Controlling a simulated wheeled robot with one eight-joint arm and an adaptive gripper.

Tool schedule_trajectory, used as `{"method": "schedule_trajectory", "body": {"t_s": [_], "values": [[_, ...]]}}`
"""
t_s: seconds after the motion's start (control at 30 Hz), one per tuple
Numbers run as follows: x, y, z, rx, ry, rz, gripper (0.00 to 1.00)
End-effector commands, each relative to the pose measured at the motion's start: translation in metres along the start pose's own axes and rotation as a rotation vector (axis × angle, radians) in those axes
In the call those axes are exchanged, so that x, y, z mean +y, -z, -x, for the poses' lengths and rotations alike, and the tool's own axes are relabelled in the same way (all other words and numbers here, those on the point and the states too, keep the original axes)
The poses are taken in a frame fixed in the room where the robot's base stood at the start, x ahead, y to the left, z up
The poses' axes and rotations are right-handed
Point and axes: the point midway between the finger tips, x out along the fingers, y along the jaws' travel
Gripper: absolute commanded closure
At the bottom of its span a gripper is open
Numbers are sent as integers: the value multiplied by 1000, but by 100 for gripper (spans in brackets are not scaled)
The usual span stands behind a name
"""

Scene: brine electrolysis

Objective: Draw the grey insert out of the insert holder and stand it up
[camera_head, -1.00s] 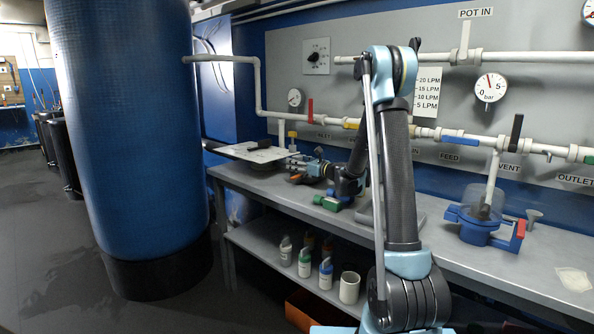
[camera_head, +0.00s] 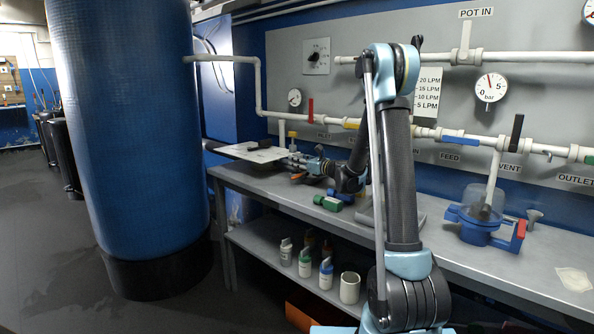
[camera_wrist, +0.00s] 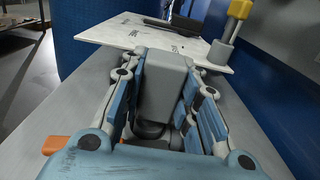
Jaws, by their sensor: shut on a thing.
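In the wrist view a grey block, which looks like the grey insert (camera_wrist: 166,88), sits between the blue fingers of my gripper (camera_wrist: 163,72). The fingers press on it from both sides. Its top face shows; its lower part is in shadow between the fingers, and I cannot tell whether it touches anything below. In the head view my gripper (camera_head: 304,163) is over the far left part of the bench, close to the white board; the insert is too small to make out there. I cannot pick out the insert holder with certainty.
A white board (camera_wrist: 105,30) with a dark object on it lies just beyond my gripper. A yellow-topped post (camera_wrist: 229,33) stands to its right. An orange piece (camera_wrist: 54,145) is at left. A green fitting (camera_head: 328,202) and a blue pot (camera_head: 482,222) are on the bench (camera_head: 400,238).

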Motion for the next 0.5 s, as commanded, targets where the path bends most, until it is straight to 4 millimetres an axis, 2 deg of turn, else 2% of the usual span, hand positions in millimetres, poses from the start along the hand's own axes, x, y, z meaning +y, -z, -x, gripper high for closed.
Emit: {"method": "schedule_trajectory", "body": {"t_s": [0.5], "values": [[0, -10, 0, 0, 0, 0, 100]]}}
